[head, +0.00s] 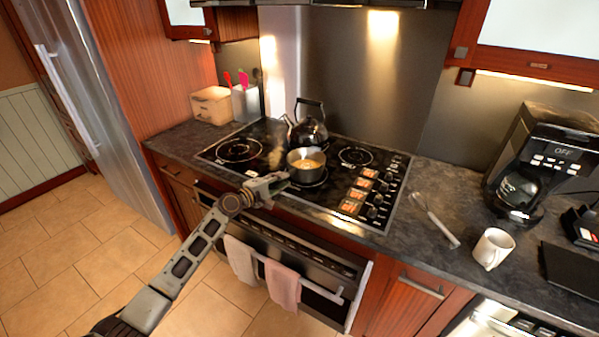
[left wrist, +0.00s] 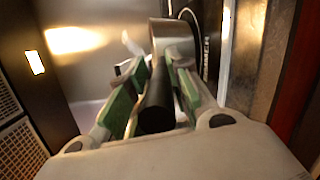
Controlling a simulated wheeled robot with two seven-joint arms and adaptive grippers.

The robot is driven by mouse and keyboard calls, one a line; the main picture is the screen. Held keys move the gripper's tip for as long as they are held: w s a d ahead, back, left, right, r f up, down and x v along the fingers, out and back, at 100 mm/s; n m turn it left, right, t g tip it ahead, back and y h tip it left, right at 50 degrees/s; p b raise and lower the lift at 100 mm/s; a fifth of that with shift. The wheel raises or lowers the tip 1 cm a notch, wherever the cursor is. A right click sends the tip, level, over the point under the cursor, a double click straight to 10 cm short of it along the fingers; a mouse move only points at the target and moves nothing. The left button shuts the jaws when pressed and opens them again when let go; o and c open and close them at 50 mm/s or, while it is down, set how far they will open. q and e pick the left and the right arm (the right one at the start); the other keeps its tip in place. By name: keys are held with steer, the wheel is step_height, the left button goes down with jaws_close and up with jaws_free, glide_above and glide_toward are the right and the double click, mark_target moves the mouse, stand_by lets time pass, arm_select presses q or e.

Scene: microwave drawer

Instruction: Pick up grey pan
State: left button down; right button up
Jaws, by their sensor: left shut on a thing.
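The grey pan (head: 306,165) sits at the front of the black stovetop with yellowish food in it. My left gripper (head: 278,182) reaches in from the left and is at the pan's near left side. In the left wrist view, the gripper's green-padded fingers (left wrist: 157,95) are shut on the pan's dark handle (left wrist: 158,108), with the pan's metal side (left wrist: 173,40) just beyond. I cannot tell whether the pan is touching the burner or just above it. My right gripper is not in view.
A black kettle (head: 309,128) stands just behind the pan. The stovetop (head: 262,140) has control knobs on its right. A whisk (head: 436,220), a white mug (head: 493,248) and a coffee maker (head: 540,165) are on the right counter. Towels (head: 283,284) hang on the oven handle below.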

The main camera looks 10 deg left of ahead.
arm_select(q)
steer(key=shift+w+r, duration=0.1)
steer(key=shift+r, duration=0.05)
steer(key=shift+r, duration=0.65)
step_height(320, 180, up, 7)
steer(key=shift+r+p, duration=0.2)
steer(key=shift+p, duration=0.5)
steer(key=shift+r, duration=0.7)
stand_by(1.1)
